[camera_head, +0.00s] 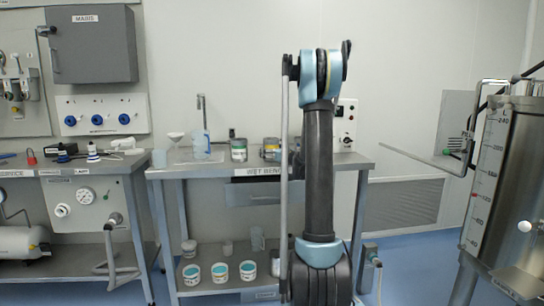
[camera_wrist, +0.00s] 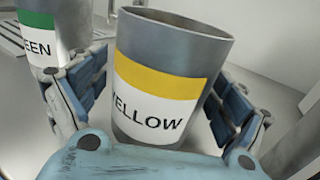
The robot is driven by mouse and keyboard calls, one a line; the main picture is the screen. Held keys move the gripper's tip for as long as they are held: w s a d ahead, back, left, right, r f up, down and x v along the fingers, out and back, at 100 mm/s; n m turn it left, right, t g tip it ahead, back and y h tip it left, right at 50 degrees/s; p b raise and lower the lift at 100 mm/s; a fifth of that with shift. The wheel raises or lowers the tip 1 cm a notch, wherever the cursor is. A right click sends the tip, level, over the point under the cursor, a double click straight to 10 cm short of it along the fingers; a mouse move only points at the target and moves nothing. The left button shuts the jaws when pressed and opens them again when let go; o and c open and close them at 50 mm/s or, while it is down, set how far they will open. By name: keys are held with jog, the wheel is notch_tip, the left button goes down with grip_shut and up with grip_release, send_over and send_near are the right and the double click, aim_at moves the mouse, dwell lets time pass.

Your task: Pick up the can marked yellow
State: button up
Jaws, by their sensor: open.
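The can marked yellow (camera_wrist: 160,78) is a grey metal can with an open top, a yellow band and a white label reading YELLOW. It stands between the two fingers of my gripper (camera_wrist: 160,95) in the wrist view. The fingers are open, one on each side of the can; contact on either side cannot be told. In the head view the yellow can (camera_head: 270,150) is on the wet bench, partly behind my arm. My gripper is hidden there.
A can marked green (camera_wrist: 38,30) stands close by on the left; it also shows in the head view (camera_head: 238,150). A blue-tinted jug (camera_head: 201,145) and a tap stand further left on the wet bench (camera_head: 200,171). Several tubs sit on the lower shelf (camera_head: 205,290).

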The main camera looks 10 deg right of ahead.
jog(key=c, duration=1.5)
